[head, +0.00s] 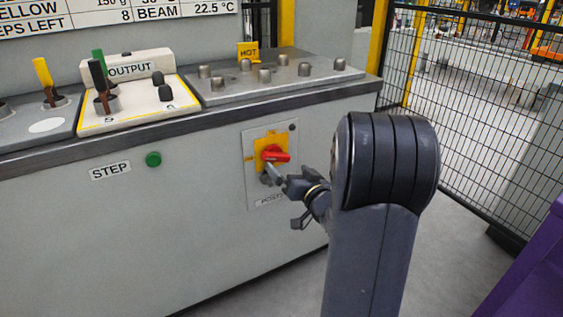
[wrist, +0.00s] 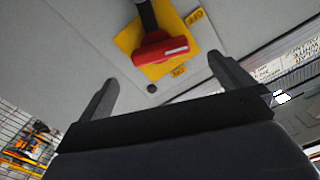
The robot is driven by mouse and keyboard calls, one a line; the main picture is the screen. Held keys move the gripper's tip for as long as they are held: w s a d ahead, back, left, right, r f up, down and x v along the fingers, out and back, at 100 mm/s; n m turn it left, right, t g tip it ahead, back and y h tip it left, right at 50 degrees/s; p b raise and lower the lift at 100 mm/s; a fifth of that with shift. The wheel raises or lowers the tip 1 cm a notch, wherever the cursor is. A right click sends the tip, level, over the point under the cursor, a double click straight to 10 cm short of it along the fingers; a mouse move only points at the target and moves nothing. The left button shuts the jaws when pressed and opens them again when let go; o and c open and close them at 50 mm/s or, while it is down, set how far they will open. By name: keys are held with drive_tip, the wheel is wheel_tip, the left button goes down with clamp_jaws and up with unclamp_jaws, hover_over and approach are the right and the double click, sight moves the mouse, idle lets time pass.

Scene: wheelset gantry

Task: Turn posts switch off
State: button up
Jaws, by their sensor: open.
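The posts switch is a red handle (head: 275,154) on a yellow plate (head: 263,144), set in a grey panel on the cabinet front. Its lower label, partly covered by my gripper, reads roughly "POSTS". In the head view the handle lies about level. In the wrist view the red handle (wrist: 160,50) lies across the yellow plate (wrist: 128,40), which carries an OFF and an ON label. My gripper (head: 274,174) is just in front of the switch. In the wrist view my gripper (wrist: 162,72) is open, its fingers apart and the handle beyond, between them. Contact cannot be told.
A green button (head: 153,159) and a STEP label (head: 110,170) are left of the switch. The cabinet top (head: 200,112) overhangs above, carrying an OUTPUT box (head: 140,105) with levers and a plate of metal studs (head: 280,78). A mesh fence (head: 470,110) stands at right.

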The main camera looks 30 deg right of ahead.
sight(278, 159)
drive_tip(key=w+b, duration=0.1)
drive_tip(key=w, duration=0.4)
drive_tip(key=shift+w+a, duration=0.15)
drive_tip(key=shift+w, duration=0.25)
drive_tip(key=shift+c, duration=0.3)
drive_tip(key=c, duration=1.3)
drive_tip(key=n+b, duration=0.2)
drive_tip(key=shift+f+n, duration=0.15)
drive_tip(key=shift+n, duration=1.05)
drive_tip(key=o, duration=1.4)
drive_tip(key=shift+c, duration=0.2)
